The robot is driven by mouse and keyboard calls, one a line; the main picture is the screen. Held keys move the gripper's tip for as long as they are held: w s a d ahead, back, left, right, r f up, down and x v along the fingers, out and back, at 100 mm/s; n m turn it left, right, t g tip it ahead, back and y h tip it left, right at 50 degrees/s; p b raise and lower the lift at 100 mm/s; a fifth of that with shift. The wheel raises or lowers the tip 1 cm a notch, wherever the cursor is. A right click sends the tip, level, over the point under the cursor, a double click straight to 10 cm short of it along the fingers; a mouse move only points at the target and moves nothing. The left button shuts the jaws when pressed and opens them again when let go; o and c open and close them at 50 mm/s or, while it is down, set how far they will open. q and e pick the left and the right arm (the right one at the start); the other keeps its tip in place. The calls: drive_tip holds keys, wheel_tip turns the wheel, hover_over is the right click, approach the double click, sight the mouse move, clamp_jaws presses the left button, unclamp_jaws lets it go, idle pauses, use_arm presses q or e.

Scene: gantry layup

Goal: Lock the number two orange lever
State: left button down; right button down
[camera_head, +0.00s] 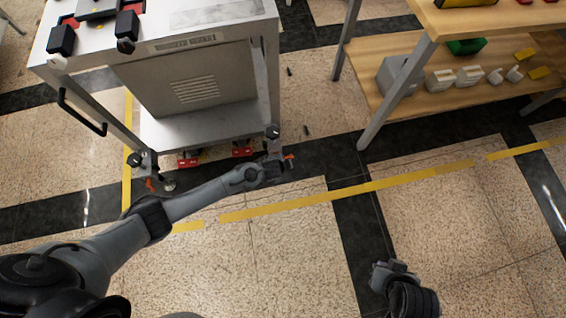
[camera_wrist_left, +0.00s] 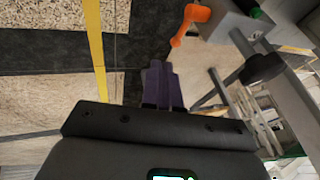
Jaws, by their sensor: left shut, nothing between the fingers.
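A grey metal cart (camera_head: 210,125) stands at the upper left, with an orange lever (camera_head: 289,157) low at its right front corner. In the left wrist view the same orange lever (camera_wrist_left: 188,24) hangs from a grey bracket, just beyond and right of my fingertips. My left gripper (camera_head: 274,167) is beside that corner, shut and empty; its purple fingers (camera_wrist_left: 161,83) look apart from the lever. Another orange lever (camera_head: 151,184) is at the cart's left front corner. No lever number is readable. My right gripper (camera_head: 392,268) is low over open floor, its jaws unclear.
Red parts (camera_head: 188,162) sit low under the cart. A wooden shelf table (camera_head: 455,105) with boxes and small parts stands at the upper right, its grey leg (camera_head: 398,95) nearest. Yellow tape (camera_head: 350,190) crosses the floor. The floor in front is clear.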

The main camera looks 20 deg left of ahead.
use_arm(q)
drive_tip(key=w+a+f+b, duration=0.1)
drive_tip(key=w+f+b, duration=0.5)
drive_tip(key=f+b, duration=0.1)
drive_tip(key=shift+a+f, duration=0.35)
drive_tip(key=shift+f, duration=0.15)
drive_tip(key=shift+s, duration=0.1)
